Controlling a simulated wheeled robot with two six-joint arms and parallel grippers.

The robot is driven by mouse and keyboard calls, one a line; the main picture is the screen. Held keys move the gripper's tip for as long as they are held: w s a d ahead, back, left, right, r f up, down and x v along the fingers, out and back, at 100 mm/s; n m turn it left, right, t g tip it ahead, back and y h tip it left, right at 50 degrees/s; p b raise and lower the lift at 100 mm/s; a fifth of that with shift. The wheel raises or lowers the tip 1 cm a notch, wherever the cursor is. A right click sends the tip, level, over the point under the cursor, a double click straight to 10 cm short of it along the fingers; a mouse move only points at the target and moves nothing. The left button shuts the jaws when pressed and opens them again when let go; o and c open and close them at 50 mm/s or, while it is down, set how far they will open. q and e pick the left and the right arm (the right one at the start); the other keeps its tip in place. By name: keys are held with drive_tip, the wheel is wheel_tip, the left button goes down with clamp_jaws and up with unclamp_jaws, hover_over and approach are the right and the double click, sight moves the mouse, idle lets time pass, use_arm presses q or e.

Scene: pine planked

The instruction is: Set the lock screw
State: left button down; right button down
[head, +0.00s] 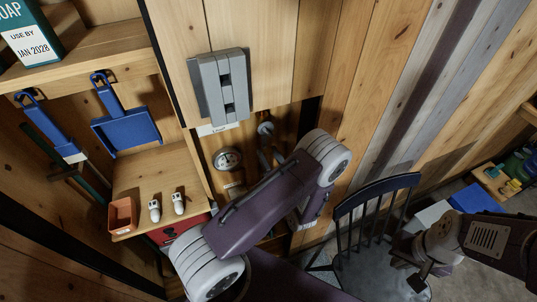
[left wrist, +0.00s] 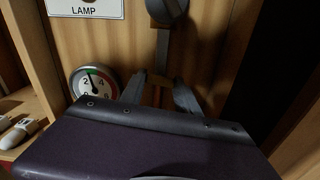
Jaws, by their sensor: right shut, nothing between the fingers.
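I cannot make out a lock screw for certain in either view. A grey round knob (head: 265,128) on a stem is on the wooden wall panel, and it also shows at the top of the left wrist view (left wrist: 166,10). My left gripper (left wrist: 160,88) is at the panel below the knob. Its two fingers stand apart, with a gap between them and nothing clearly held. In the head view my purple arm link hides most of it. My right gripper (head: 418,284) is shut and empty at the lower right, away from the panel.
A round gauge (head: 229,159) sits left of the knob. A grey switch box (head: 220,86) is above. A shelf at left holds two white objects (head: 166,206) and an orange tray (head: 122,215). A dark chair (head: 374,208) stands to the right.

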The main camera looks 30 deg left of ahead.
use_arm(q)
drive_tip(key=shift+m, duration=0.3)
drive_tip(key=m+p, duration=0.1)
drive_tip(key=m, duration=1.1)
drive_tip(key=shift+m+p, duration=0.3)
drive_tip(key=shift+p, duration=0.1)
idle(0.4)
drive_tip(key=c, duration=0.9)
unclamp_jaws()
